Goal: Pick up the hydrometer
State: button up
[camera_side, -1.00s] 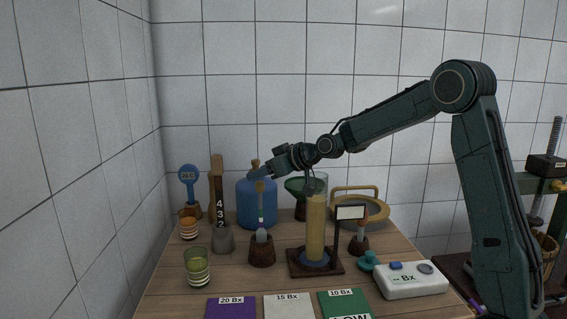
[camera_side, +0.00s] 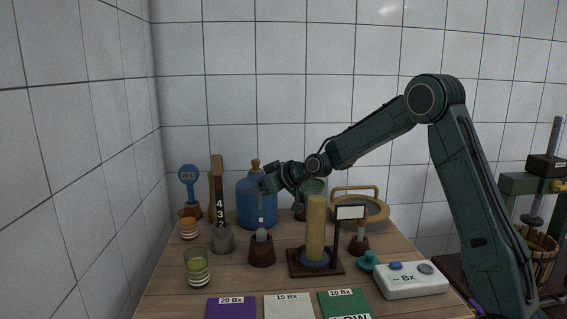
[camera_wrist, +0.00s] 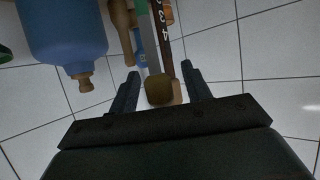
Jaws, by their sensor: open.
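The hydrometer (camera_side: 261,234) stands upright in a dark brown wooden holder (camera_side: 261,252), with a glass bulb low down and a thin stem rising from it. In the wrist view a brown end cap (camera_wrist: 159,90) and a pale stem lie between the two spread fingers of my gripper (camera_wrist: 160,78). Gaps show on both sides of the cap, so the fingers are open.
A tall amber-filled cylinder (camera_side: 315,230) stands right of the holder. Glasses, Bx cards and a white meter (camera_side: 410,280) occupy the front.

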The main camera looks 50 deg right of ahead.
dwell(0.4)
grip_shut()
jog(key=shift+r, duration=0.15)
notch_tip(320, 180, up, 20)
dwell(0.9)
dwell(0.5)
